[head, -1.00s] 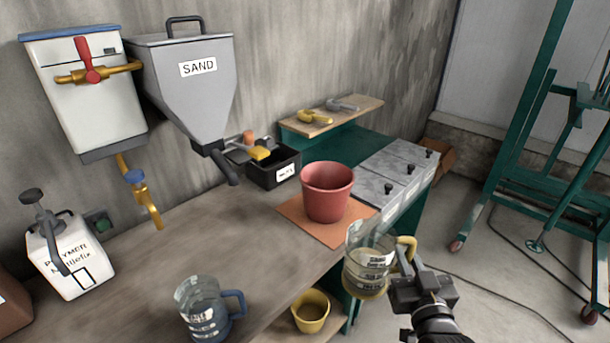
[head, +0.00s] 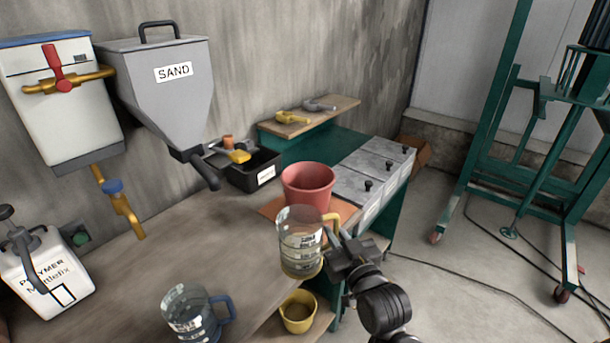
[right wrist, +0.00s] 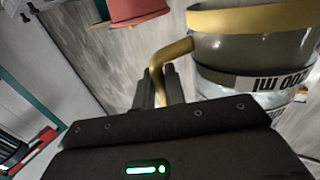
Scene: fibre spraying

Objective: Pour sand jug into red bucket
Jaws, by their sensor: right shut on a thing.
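The red bucket (head: 308,185) stands upright on an orange-brown mat (head: 345,211) at the table's right end. My right gripper (head: 335,243) is shut on the yellow handle of a clear measuring jug (head: 300,250), the sand jug. The jug is about upright in front of the bucket and overlaps its lower part in the head view. In the right wrist view the jug (right wrist: 250,50) fills the upper right, its yellow handle runs to the fingers (right wrist: 162,85), and part of the bucket (right wrist: 135,8) shows at the top. My left gripper is not in view.
A second jug with a blue handle (head: 195,315) stands at the table's front. A small yellow bucket (head: 298,312) sits lower, on a shelf. The grey sand hopper (head: 170,95) hangs on the wall. The table's middle is clear.

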